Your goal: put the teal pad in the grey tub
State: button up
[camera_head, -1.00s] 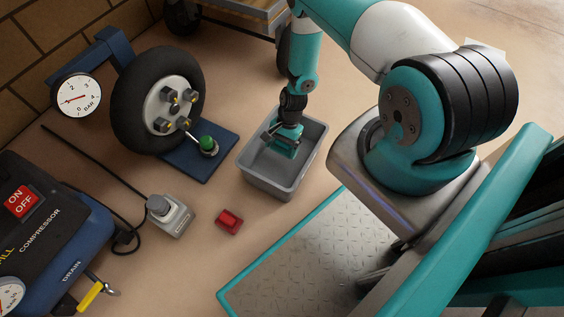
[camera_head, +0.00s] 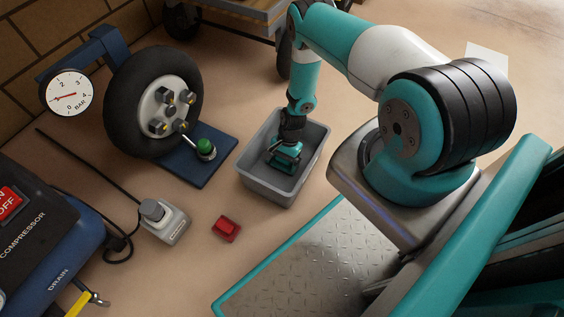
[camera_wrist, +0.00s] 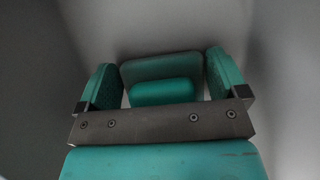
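The grey tub (camera_head: 262,188) stands on the floor in the middle of the head view. My gripper (camera_head: 284,160) reaches down inside it, and the tub's grey walls surround it in the wrist view. The teal pad (camera_wrist: 162,92) is between my two fingers (camera_wrist: 162,80) in the wrist view, with a brighter raised block on a darker plate. The fingers stand wide apart, with light slits beside the block. The plate's sides come very close to the fingers; contact is hard to judge. In the head view the gripper mostly hides the pad.
A red block (camera_head: 227,229) and a grey box with a round knob (camera_head: 166,222) lie left of the tub. A wheel stand (camera_head: 155,105) with a green knob (camera_head: 205,147) is behind them. A blue compressor (camera_head: 45,235) fills the left. A trolley stands behind the tub.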

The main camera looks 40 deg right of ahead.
jog(key=shift+o, duration=0.3)
jog(key=shift+r, duration=0.25)
jog(key=p+v, duration=0.5)
jog(key=v, duration=0.7)
jog(key=w+a+r+n, duration=0.2)
jog(key=w+r, duration=0.1)
jog(key=r, duration=0.4)
jog(key=w+a+r+n, duration=0.2)
jog(key=w+r, duration=0.1)
jog(key=r, duration=0.3)
jog(key=a+r+n, duration=0.3)
jog(key=a+r, duration=0.1)
jog(key=r, duration=0.5)
jog(key=a+r+n, duration=0.2)
jog(key=a+r, duration=0.2)
jog(key=r, duration=0.4)
jog(key=s+a+r+n+t, duration=0.1)
jog(key=s+a+r+n, duration=0.4)
jog(key=r, duration=0.5)
jog(key=s+a+r+n, duration=0.3)
jog(key=s+r, duration=0.2)
jog(key=s, duration=0.3)
jog(key=s+a+r+n, duration=0.3)
jog(key=s+r, duration=0.3)
jog(key=s, duration=0.3)
jog(key=shift+s+a+n, duration=0.2)
jog(key=shift+s+n, duration=0.05)
jog(key=shift+n, duration=0.35)
jog(key=shift+r, duration=0.1)
